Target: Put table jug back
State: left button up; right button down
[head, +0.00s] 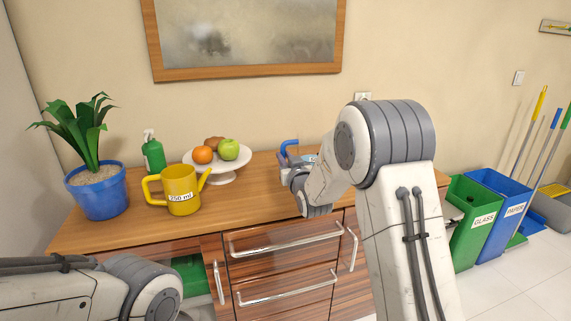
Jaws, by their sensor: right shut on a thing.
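The table jug (289,147), clear with a blue handle and rim, is at the right part of the wooden cabinet top, mostly hidden behind my right arm. My right gripper (297,174) is beside it, shut on the jug; its fingers are largely covered by my wrist. I cannot tell whether the jug touches the cabinet top. Of my left arm only links show at the bottom left, and its gripper is out of view.
The wooden cabinet top (243,212) also holds a blue plant pot (97,193), a yellow watering can (181,186), a green spray bottle (153,155) and a white fruit stand (222,179). A lower left door looks open. Green (468,218) and blue (499,212) bins stand right.

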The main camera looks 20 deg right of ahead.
jog(key=shift+f, duration=0.5)
jog(key=shift+f, duration=0.15)
jog(key=c, duration=0.8)
grip_release()
jog(key=shift+f, duration=0.1)
